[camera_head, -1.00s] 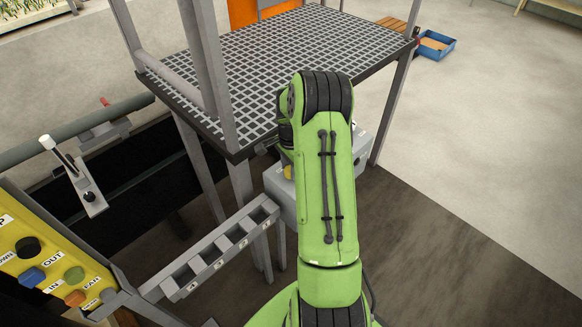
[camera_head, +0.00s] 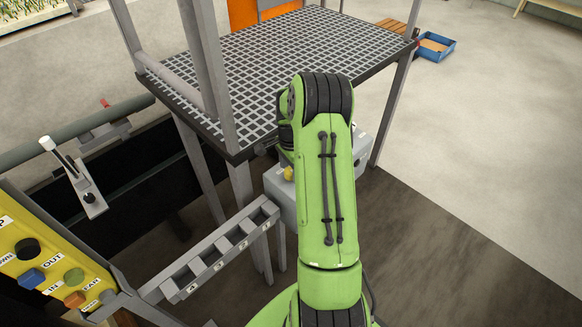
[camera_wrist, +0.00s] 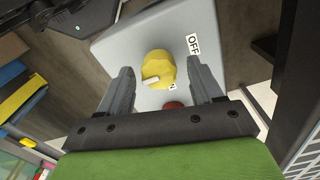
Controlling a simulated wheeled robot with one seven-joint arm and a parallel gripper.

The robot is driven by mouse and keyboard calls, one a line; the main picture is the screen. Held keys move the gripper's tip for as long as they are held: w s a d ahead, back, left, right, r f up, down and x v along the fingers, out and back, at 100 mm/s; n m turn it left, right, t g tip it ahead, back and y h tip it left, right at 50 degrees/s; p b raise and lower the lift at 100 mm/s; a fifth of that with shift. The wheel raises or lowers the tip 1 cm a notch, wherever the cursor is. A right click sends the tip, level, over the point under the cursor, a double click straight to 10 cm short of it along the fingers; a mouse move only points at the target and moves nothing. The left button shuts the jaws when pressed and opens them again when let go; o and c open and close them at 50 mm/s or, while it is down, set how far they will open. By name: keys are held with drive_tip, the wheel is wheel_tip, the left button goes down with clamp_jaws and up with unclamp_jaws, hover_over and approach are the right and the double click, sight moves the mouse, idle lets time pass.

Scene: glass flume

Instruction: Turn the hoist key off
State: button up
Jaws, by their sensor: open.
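The hoist key is a yellow round knob with a pale raised bar (camera_wrist: 158,69) on a grey control box (camera_wrist: 124,42), seen in the wrist view. An "OFF" label (camera_wrist: 193,44) is on the box to the right of the knob. A red round part (camera_wrist: 173,105) shows partly below the knob. My gripper (camera_wrist: 160,80) is open, with one finger on each side of the knob. I cannot tell whether the fingers touch it. In the head view the grey box (camera_head: 284,205) and a bit of the yellow knob (camera_head: 288,174) show beside my green arm, which hides the gripper.
A grated platform (camera_head: 270,60) on metal legs stands right behind the box. A slotted metal rack (camera_head: 215,252) runs to its left. A yellow button panel (camera_head: 45,262) is at the lower left. The floor at right is clear, with a blue tray (camera_head: 435,47) far back.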

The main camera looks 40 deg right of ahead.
sight(291, 170)
wheel_tip(291, 170, up, 16)
drive_tip(key=p, duration=0.2)
drive_tip(key=shift+f, duration=0.15)
